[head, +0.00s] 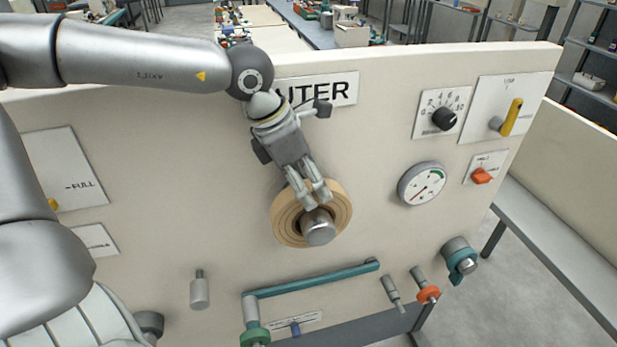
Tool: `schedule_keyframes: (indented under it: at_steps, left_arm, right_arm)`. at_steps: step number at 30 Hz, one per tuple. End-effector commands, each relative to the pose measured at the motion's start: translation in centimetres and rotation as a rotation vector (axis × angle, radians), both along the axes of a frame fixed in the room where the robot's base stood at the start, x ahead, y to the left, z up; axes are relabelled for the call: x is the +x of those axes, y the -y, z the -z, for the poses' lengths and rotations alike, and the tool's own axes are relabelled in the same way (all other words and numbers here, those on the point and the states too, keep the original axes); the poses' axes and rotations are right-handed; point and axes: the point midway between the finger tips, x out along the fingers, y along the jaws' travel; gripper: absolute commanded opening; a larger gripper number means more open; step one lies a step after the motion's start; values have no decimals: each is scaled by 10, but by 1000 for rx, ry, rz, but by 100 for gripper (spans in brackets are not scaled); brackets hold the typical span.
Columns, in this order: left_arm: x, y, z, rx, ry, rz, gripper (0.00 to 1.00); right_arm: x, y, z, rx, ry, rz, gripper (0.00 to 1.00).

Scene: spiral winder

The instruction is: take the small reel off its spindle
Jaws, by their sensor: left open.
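The small reel (285,222) looks like a tan, ringed wooden disc on the front of the pale panel (380,250). The grey metal spindle end (319,230) sticks out through its middle. My left gripper (318,198) comes down from above, with its open fingers over the upper part of the reel, just above the spindle end. I cannot tell whether the fingers touch the reel. They hide part of its upper right face. My right gripper does not show.
Right of the reel are a round gauge (422,184), a black dial knob (444,118), a yellow lever (511,117) and an orange switch (482,176). Below runs a teal bar (312,279), with pegs and coloured knobs sticking out. A grey peg (199,290) stands out lower left.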

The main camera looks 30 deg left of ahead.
Motion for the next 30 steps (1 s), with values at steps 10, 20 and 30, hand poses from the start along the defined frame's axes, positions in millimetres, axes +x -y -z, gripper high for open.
schedule_keyframes:
  at_steps: [10,20,30]
  left_arm:
    - [0,0,0,0,0,0,44]
    - [0,0,0,0,0,0,1]
    - [0,0,0,0,0,0,0]
  right_arm:
    - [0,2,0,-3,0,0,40]
    - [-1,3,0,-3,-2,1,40]
    - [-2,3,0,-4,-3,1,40]
